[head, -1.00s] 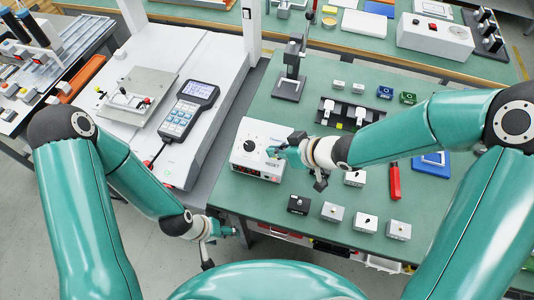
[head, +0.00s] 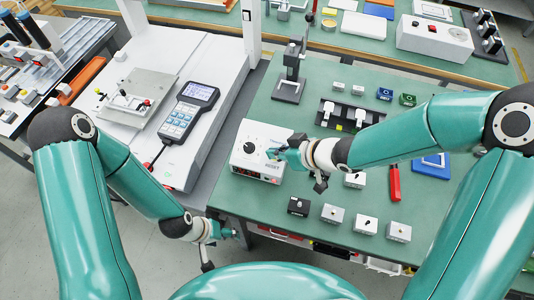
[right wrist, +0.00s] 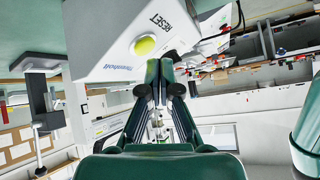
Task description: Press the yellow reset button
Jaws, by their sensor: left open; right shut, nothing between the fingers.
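A white box (head: 247,166) marked RESET stands on the green bench top. Its yellow reset button (right wrist: 143,46) shows in the right wrist view, close to the RESET lettering. In the head view the button is hidden by my right gripper. My right gripper (head: 276,154) is shut and empty, at the right side of the box top. In the right wrist view its fingertips (right wrist: 159,73) are near the button, a little below and right of it; I cannot tell whether they touch the box. My left gripper (head: 226,233) is open and empty, low beside the bench's front left corner.
Several small switch boxes (head: 333,214) line the bench in front. A red-handled tool (head: 394,183) and a blue tray (head: 431,165) lie to the right. A black stand (head: 289,87) rises behind the box. A handheld controller (head: 189,112) lies on the white machine at left.

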